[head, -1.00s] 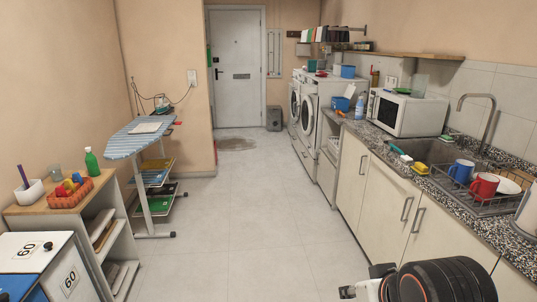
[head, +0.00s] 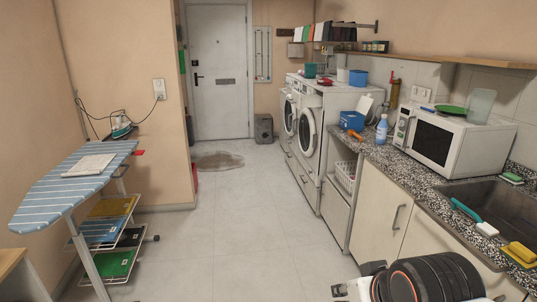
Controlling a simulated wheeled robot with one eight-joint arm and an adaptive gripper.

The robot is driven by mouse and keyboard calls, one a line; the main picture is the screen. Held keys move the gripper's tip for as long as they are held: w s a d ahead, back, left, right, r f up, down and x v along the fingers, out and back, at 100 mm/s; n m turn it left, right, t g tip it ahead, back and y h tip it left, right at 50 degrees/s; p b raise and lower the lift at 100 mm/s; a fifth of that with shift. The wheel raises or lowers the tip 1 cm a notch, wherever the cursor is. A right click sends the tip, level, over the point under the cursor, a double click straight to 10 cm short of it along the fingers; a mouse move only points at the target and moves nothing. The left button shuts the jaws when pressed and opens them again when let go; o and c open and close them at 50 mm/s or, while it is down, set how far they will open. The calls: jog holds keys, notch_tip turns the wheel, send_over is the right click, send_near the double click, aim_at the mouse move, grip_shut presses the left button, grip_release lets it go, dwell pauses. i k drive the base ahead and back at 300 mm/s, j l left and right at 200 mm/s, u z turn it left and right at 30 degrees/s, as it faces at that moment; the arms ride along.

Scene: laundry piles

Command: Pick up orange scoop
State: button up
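A small orange object (head: 355,134), which looks like the orange scoop, lies on the speckled counter (head: 385,152). It is just in front of a blue container (head: 352,120) and left of a blue-and-white bottle (head: 382,129). It is small in this view, so its exact shape is hard to tell. My folded arm shows at the bottom right, with what looks like my gripper (head: 338,290) at its left end. It is low in front of the cabinets and far from the orange object. I cannot see whether its fingers are open.
A microwave (head: 450,138) stands on the counter beside the sink (head: 490,206). A brush (head: 468,212) and sponges lie near the sink. Washing machines (head: 312,130) stand further back on the right. An ironing board (head: 75,187) stands at left. The floor (head: 235,235) between is clear.

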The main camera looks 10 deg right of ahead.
aim_at(351, 132)
jog(key=i+j+z, duration=0.1)
jog(key=i+z, duration=0.2)
jog(key=i, duration=0.2)
jog(key=i+j+z, duration=0.3)
jog(key=i, duration=0.2)
jog(key=i+j+z, duration=0.25)
jog(key=i, duration=0.75)
